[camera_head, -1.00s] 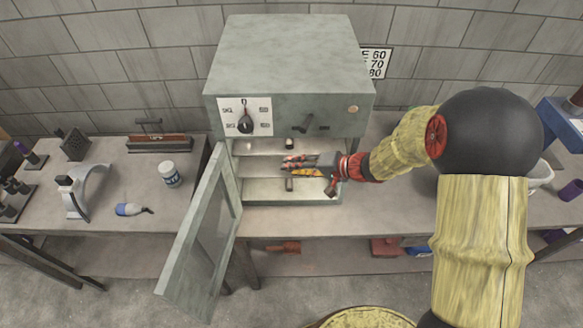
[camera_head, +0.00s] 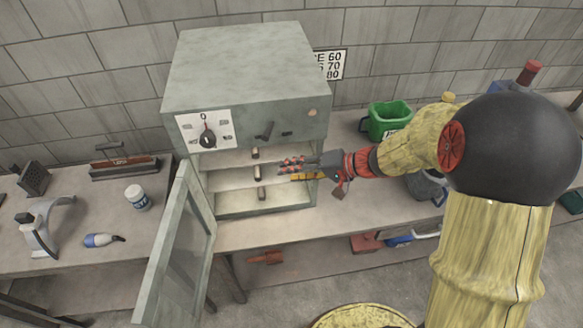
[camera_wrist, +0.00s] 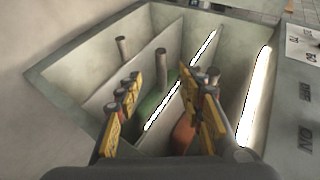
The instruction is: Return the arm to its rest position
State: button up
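My gripper (camera_head: 287,170) is at the right part of the open front of a grey-green oven (camera_head: 235,95). In the wrist view its two yellow-and-black fingers (camera_wrist: 168,92) are spread apart, with nothing held between them. My arm reaches in from the right.
The oven door (camera_head: 180,250) hangs open toward the front left. A white jar (camera_head: 137,198) and a blue-and-white bottle (camera_head: 103,240) stand or lie left on the bench. A green bin (camera_head: 388,120) is behind my arm at right. A yellow round top (camera_head: 362,317) is at the bottom.

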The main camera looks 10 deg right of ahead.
dwell(0.3)
jog(key=s+d+m+g+h, duration=0.1)
jog(key=s+d+g+h, duration=0.15)
jog(key=s, duration=0.55)
jog(key=s+d+g+h, duration=0.1)
jog(key=s+g+h, duration=0.15)
jog(key=s, duration=0.55)
jog(key=s+d+r+n+t+h, duration=0.1)
jog(key=s+r+n+t+h, duration=0.1)
jog(key=s+r, duration=0.2)
jog(key=s+d+r+n+t+h+b, duration=0.1)
jog(key=s+d+r+n+t+h, duration=0.1)
jog(key=r, duration=0.8)
jog(key=shift+s+d+t+h, duration=0.3)
jog(key=shift+s+h, duration=0.3)
jog(key=shift+s, duration=0.3)
jog(key=shift+r, duration=0.1)
jog(key=shift+a, duration=0.1)
jog(key=shift+c, duration=1)
